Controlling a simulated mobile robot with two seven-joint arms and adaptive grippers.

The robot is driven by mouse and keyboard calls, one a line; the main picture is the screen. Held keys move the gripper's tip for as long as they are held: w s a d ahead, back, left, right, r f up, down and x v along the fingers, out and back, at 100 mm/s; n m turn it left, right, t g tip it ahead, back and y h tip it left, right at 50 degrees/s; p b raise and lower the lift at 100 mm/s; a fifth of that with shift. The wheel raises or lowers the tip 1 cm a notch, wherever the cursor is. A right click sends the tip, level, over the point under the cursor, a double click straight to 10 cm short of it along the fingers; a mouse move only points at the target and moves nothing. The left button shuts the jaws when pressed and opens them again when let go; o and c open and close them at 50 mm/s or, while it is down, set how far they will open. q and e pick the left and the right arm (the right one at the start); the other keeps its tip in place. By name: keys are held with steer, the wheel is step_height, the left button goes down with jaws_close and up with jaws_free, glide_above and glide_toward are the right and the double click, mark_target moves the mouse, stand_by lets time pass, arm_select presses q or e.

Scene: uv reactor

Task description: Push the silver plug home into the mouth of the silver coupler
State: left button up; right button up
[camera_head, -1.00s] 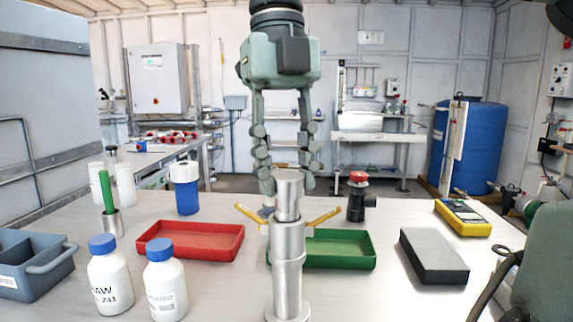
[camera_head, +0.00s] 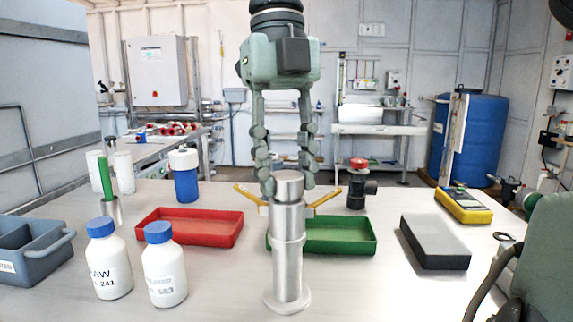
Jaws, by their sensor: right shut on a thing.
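The silver coupler (camera_head: 288,262) stands upright on a round foot at the front middle of the table, with two yellow levers (camera_head: 247,194) angled up and outward from its top. The silver plug (camera_head: 289,186) is upright in line with it, its lower part inside the coupler's mouth and its wide head showing above. The exact gap at the mouth is too small to tell. My right gripper (camera_head: 288,187) comes down from above, its two fingers shut on the plug from both sides. My left gripper is not in view.
A red tray (camera_head: 190,240) lies left of the coupler and a green tray (camera_head: 345,249) right behind it. Two white bottles (camera_head: 109,268) stand front left. A grey-black block (camera_head: 435,243) and a yellow meter (camera_head: 463,207) lie right. Table in front of the green tray is clear.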

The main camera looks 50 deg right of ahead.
steer(key=shift+f, duration=0.15)
steer(key=o, duration=1.2)
step_height(320, 180, up, 12)
steer(key=w, duration=0.1)
steer(key=shift+w+d, duration=0.35)
